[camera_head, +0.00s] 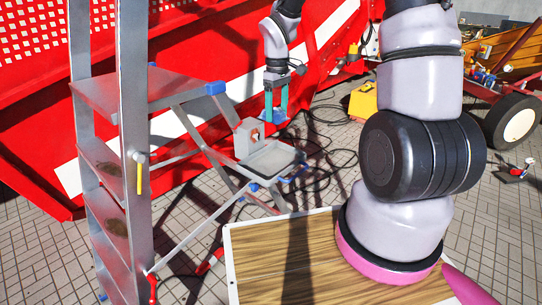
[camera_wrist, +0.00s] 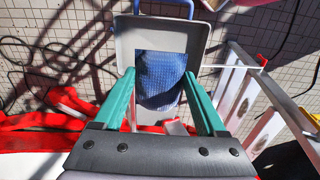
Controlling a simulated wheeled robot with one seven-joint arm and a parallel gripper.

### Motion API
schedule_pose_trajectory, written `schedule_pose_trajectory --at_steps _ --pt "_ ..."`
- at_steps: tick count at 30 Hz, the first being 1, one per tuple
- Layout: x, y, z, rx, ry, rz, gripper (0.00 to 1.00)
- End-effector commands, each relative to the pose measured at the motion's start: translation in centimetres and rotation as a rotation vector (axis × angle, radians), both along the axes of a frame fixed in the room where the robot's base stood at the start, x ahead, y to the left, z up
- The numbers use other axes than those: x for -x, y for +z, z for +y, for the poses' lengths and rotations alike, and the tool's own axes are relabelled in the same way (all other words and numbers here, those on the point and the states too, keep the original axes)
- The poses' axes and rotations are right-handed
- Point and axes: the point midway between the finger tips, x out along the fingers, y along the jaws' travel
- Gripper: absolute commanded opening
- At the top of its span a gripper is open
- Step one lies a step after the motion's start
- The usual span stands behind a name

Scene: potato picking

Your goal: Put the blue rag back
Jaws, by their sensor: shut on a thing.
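My gripper (camera_head: 275,100) hangs in the upper middle of the head view, beside the stepladder, with its teal fingers pointing down. It is shut on the blue rag (camera_head: 271,117), which shows as a small blue patch at the fingertips. In the wrist view the textured rag (camera_wrist: 160,82) fills the space between the two fingers of my gripper (camera_wrist: 159,74). A grey tray (camera_head: 268,153) lies below and slightly in front of the gripper. In the wrist view the rag covers part of the tray (camera_wrist: 126,42); I cannot tell whether they touch.
A large red machine (camera_head: 200,50) is behind. A grey block (camera_head: 246,138) stands by the tray. Black cables (camera_head: 325,150) lie on the paving. A yellow case (camera_head: 364,102) is farther right.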

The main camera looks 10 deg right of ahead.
Motion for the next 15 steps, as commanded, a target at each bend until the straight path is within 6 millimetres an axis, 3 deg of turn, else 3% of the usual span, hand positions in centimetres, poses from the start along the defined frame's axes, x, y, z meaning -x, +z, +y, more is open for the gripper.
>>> schedule_pose_trajectory --at_steps 15 --pt "0.2 -11.9 0.1 0.001 0.008 0.006 0.22"
